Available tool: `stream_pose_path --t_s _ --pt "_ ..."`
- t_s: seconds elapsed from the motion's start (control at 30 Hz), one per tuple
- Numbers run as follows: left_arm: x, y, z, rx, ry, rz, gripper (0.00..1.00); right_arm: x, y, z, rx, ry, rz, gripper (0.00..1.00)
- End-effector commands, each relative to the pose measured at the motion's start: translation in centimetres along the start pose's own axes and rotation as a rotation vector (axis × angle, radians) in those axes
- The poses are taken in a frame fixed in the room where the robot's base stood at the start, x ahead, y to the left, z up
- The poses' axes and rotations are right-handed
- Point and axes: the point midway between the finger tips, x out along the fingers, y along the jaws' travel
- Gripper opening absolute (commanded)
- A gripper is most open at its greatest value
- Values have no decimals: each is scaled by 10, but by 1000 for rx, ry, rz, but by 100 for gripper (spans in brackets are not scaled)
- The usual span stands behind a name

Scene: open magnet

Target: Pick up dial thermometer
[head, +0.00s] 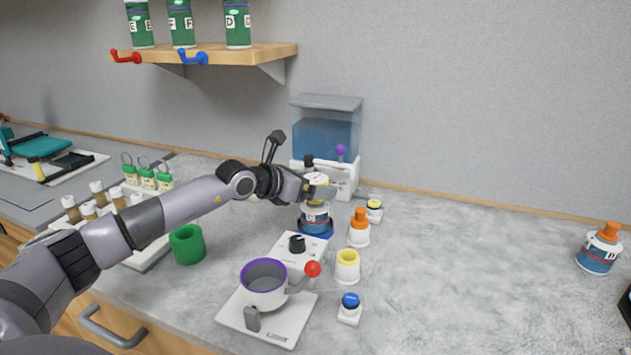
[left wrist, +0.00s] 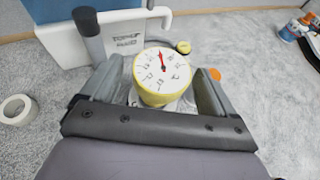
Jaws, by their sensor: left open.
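The dial thermometer (left wrist: 162,78) has a round white face with a red needle and a yellow rim. In the left wrist view it lies between the two fingers of my left gripper (left wrist: 153,92), which is open around it. My right gripper is not in view.
A water tank machine (head: 328,135) stands close behind. A green cup (head: 187,244) sits left. The counter to the right is mostly clear.

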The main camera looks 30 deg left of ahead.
Motion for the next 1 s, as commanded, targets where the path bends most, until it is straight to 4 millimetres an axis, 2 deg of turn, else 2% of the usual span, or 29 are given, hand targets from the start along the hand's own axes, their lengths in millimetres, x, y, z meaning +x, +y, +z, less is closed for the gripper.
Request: stream_pose_path --t_s 0.13,0.4,0.47,0.5,0.6,0.63,0.67,1.0 --pt "10 -1 0 0 0 -1 88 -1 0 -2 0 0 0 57" --pt "12 0 -1 1 1 0 88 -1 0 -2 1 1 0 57" --pt "12 0 -1 1 1 0 72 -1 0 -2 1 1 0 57" --pt "12 0 -1 1 1 0 59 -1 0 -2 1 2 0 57" --pt "12 0 -1 1 1 0 28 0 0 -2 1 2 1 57" --pt "12 0 -1 1 1 0 28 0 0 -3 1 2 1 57" --pt "12 0 0 1 -1 0 23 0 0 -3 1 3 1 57" --pt "9 0 6 1 -3 0 22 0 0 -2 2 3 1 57"
